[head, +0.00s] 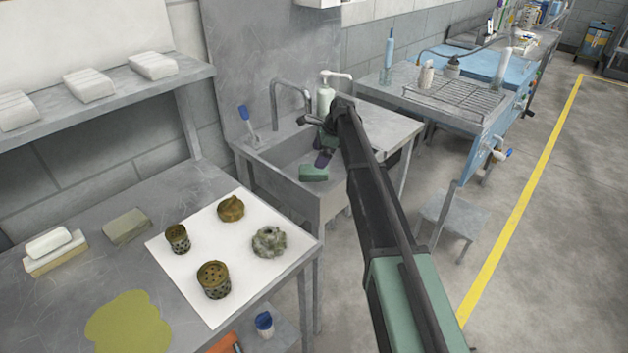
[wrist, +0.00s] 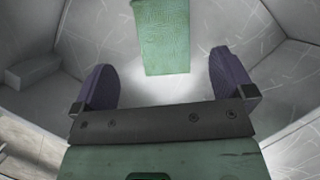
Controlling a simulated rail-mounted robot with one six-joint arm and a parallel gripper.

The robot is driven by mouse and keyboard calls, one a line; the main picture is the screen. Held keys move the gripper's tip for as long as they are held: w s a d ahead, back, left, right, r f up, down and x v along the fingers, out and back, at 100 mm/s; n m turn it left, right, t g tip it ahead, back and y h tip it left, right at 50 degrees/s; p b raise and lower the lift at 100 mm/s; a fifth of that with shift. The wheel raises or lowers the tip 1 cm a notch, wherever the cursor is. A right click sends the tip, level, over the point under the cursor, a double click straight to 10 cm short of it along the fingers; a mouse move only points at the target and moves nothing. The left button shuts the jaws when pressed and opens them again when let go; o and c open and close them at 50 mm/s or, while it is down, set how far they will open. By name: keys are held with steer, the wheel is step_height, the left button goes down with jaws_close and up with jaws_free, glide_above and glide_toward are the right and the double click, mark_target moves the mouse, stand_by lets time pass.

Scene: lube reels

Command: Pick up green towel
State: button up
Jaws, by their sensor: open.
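A folded green towel (head: 313,173) lies in the metal sink (head: 273,170), near its front wall. In the wrist view the green towel (wrist: 163,38) shows at the top middle, ahead of the fingertips and about centred between them. My gripper (head: 323,158) is over the sink, close behind the towel in the head view. In the wrist view my gripper (wrist: 160,72) has its two purple fingers wide apart with nothing between them. I cannot tell the exact height gap between fingers and towel.
A faucet (head: 290,92), a soap pump bottle (head: 326,95) and a blue brush (head: 246,120) stand around the sink. The sink walls surround the towel.

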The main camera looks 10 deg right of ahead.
mark_target(312, 169)
steer(key=shift+w+d+f, duration=0.1)
steer(key=shift+w+f, duration=0.05)
steer(key=shift+w, duration=0.2)
steer(key=b+x, duration=0.7)
steer(key=shift+s+f, duration=0.1)
steer(key=shift+f, duration=0.25)
steer(key=shift+r, duration=0.2)
steer(key=shift+f, duration=0.1)
steer(key=c, duration=1.1)
